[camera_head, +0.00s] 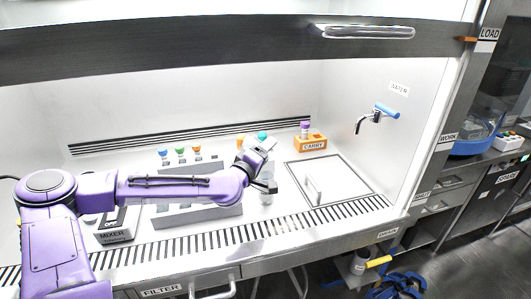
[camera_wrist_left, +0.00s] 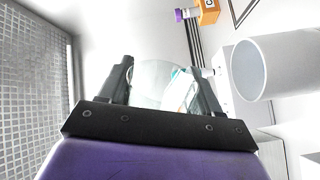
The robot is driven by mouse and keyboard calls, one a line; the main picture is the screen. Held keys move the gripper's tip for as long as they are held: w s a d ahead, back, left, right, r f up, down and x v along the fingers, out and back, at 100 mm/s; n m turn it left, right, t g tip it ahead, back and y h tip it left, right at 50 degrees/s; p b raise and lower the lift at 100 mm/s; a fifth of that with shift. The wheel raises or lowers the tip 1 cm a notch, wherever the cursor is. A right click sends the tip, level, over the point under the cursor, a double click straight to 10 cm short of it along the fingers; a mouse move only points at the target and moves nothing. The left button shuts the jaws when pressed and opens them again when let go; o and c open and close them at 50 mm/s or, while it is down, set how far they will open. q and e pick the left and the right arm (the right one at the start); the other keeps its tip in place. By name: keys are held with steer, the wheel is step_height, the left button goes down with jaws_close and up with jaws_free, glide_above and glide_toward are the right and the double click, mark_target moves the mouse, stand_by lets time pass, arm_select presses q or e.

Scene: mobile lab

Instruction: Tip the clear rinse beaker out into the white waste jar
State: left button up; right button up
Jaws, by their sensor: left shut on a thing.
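My left gripper (camera_head: 265,166) is over the right end of the grey rack, near the middle of the cabinet. In the left wrist view its two dark fingers (camera_wrist_left: 160,88) are shut on the clear rinse beaker (camera_wrist_left: 153,76), which is see-through and round. The fingers and wrist partly hide it, and I cannot tell its tilt or contents. A white open cylinder (camera_wrist_left: 268,68), which looks like the white waste jar, is right of the fingers in that view, apart from them. In the head view I cannot make out the jar clearly. My right gripper is out of view.
A grey rack (camera_head: 200,215) and a mixer (camera_head: 115,228) lie under my left arm. Several capped vials (camera_head: 180,152) stand behind it. An orange carry block (camera_head: 311,144) holds a purple-capped vial. A tap (camera_head: 368,118) is on the right wall. A slotted grille (camera_head: 235,238) runs along the front.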

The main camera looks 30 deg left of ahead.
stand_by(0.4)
arm_select(q)
step_height(320, 180, up, 4)
steer(key=p, duration=0.4)
steer(key=shift+r, duration=0.1)
steer(key=shift+n+b, duration=0.3)
steer(key=shift+b, duration=0.1)
steer(key=shift+n+b, duration=0.55)
steer(key=shift+n, duration=0.35)
steer(key=n+b, duration=0.1)
steer(key=n, duration=0.1)
steer(key=n+b, duration=0.1)
steer(key=n, duration=0.1)
steer(key=shift+r, duration=0.3)
steer(key=shift+r+n, duration=0.25)
steer(key=shift+n, duration=0.25)
